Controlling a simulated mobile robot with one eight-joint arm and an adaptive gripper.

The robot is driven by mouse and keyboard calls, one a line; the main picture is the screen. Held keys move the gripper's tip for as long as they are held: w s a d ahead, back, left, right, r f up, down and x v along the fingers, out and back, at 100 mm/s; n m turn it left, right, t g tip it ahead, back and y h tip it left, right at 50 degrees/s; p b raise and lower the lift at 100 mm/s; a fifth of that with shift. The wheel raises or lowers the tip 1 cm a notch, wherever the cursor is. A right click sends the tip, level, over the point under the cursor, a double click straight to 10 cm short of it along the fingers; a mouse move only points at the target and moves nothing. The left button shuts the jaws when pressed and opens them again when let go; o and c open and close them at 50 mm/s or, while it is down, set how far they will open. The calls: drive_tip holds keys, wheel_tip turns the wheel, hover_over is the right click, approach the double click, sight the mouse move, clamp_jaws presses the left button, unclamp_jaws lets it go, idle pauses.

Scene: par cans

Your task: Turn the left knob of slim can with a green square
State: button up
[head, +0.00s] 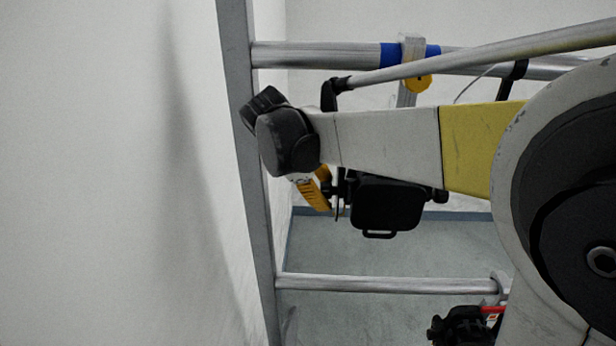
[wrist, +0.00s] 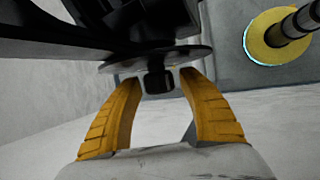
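The black can (head: 388,205) hangs below my arm in the head view, a handle-like loop at its bottom. No green square shows in either view. My gripper (head: 326,182), with yellow fingers, is just left of the can, at its side. The knob sits by a dark disc below the can's dark body (wrist: 140,20). In the head view the knob is too small to make out.
An upper rail (head: 315,54) with blue bands and a yellow clamp part (head: 417,84) runs behind my arm. A lower rail (head: 390,285) and an upright post (head: 252,170) frame the space. Another dark fixture (head: 465,327) with a red part is at the bottom right.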

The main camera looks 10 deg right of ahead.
drive_tip(key=shift+r, duration=0.1)
drive_tip(key=v, duration=1.2)
